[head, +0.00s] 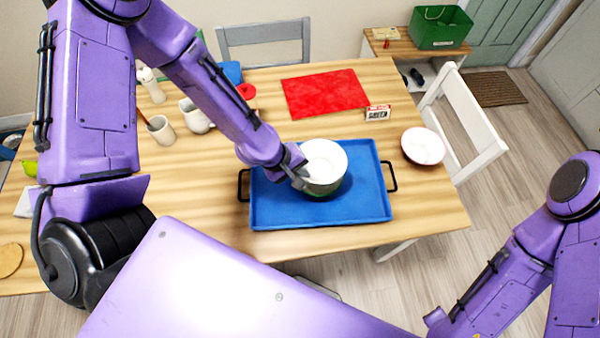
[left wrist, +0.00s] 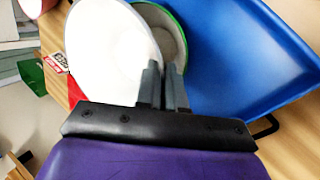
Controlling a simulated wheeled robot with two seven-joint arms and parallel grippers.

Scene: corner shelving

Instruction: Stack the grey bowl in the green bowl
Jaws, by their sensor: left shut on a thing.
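The grey bowl (head: 325,160), pale inside, is held over the blue tray by my left gripper (head: 299,173). In the left wrist view, the fingers (left wrist: 163,72) are close together at the rim of the grey bowl (left wrist: 108,45). The green bowl (head: 317,195) is mostly hidden under the grey bowl; only a little green shows below it. In the left wrist view, the green bowl (left wrist: 166,30) shows its green rim and pale inside, partly behind the grey bowl. I cannot tell whether the bowls touch. My right gripper is out of view.
The blue tray (head: 370,205) with black handles lies on the wooden table (head: 430,205). A pinkish-white bowl (head: 423,146) is to its right. A red mat (head: 325,93) and small box (head: 377,113) lie behind. Mugs (head: 161,130) stand at left. A white chair (head: 462,115) is at right.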

